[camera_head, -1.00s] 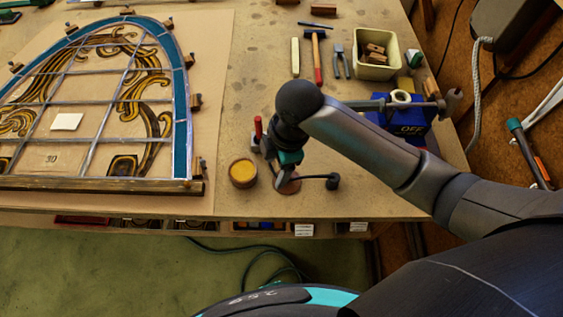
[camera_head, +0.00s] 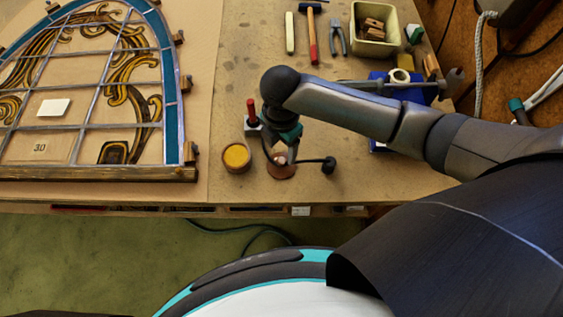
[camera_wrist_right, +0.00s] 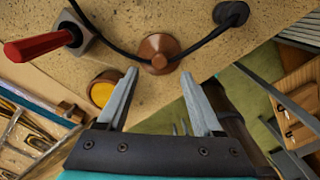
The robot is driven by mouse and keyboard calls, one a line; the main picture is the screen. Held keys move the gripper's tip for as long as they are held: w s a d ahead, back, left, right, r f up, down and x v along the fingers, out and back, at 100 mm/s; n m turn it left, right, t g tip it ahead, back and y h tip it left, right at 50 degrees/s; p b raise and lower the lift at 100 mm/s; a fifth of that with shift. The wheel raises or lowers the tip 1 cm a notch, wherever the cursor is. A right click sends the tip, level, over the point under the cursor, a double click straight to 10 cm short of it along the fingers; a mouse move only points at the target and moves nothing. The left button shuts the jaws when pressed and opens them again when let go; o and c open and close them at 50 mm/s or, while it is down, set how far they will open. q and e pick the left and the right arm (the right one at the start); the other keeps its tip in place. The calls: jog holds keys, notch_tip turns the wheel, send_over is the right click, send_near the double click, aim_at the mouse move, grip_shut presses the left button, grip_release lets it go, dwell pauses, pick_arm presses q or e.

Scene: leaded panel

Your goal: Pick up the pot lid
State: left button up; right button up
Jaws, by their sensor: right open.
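The pot lid (camera_wrist_right: 160,52) is a small round copper-brown cover with a raised middle. It lies on the bench near its front edge; in the head view it shows (camera_head: 281,172) partly hidden under my right gripper (camera_head: 284,152). In the right wrist view my right gripper (camera_wrist_right: 158,88) is open and empty, its two fingers pointing toward the lid, which appears just beyond the gap between the tips. The pot (camera_head: 236,157) with yellow contents stands open left of the lid, and also shows in the wrist view (camera_wrist_right: 103,92). My left gripper is not in view.
A black cord (camera_wrist_right: 205,42) with a round black end (camera_head: 329,165) runs close by the lid. A red-handled tool (camera_wrist_right: 38,46) stands left of it. The leaded panel (camera_head: 172,100) lies left. A hammer (camera_head: 312,40), pliers (camera_head: 337,38) and cream bin (camera_head: 374,44) lie behind.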

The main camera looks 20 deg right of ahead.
aim_at(282, 160)
jog(key=shift+f, duration=2.65)
grip_shut()
